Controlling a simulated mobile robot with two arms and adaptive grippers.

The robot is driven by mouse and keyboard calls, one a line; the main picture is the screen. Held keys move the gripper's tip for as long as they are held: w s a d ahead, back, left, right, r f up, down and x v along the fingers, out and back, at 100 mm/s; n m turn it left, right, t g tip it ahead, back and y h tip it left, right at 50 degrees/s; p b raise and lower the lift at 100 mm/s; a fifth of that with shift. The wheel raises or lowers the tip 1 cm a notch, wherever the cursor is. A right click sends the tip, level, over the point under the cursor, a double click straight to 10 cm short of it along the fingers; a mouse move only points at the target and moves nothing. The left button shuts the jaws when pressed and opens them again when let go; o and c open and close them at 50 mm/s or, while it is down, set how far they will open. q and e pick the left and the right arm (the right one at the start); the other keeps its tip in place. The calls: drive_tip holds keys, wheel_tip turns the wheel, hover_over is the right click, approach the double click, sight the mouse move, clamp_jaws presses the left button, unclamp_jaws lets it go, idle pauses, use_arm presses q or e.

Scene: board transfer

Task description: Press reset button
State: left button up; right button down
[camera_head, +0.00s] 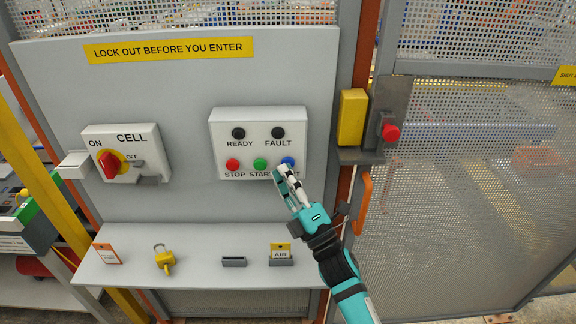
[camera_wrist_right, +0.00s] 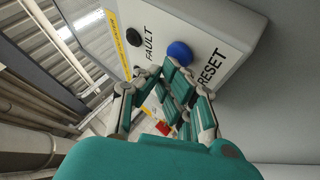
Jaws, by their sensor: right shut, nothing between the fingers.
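The blue reset button (camera_head: 288,161) is at the lower right of the grey control box (camera_head: 258,118). In the right wrist view the blue button (camera_wrist_right: 179,52) sits beside the printed word RESET. My right gripper (camera_head: 281,171) is shut and empty, with its fingertips just below and left of the button, partly covering the label. In the wrist view the fingertips (camera_wrist_right: 172,68) overlap the button's lower edge; I cannot tell whether they touch it. My left gripper is not in view.
The green start button (camera_head: 260,164) and red stop button (camera_head: 232,165) are to the left. A yellow switch box (camera_head: 352,117) and orange handle (camera_head: 363,203) are at the right. A shelf (camera_head: 200,258) below carries a yellow padlock (camera_head: 164,260) and tags.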

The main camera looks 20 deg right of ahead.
drive_tip(key=shift+s+a, duration=0.2)
drive_tip(key=shift+s, duration=0.65)
drive_tip(key=s, duration=0.2)
drive_tip(key=s+a, duration=0.1)
drive_tip(key=s, duration=0.1)
drive_tip(key=shift+s+a+p, duration=0.2)
drive_tip(key=shift+s+p, duration=0.1)
drive_tip(key=shift+s, duration=0.05)
idle(0.6)
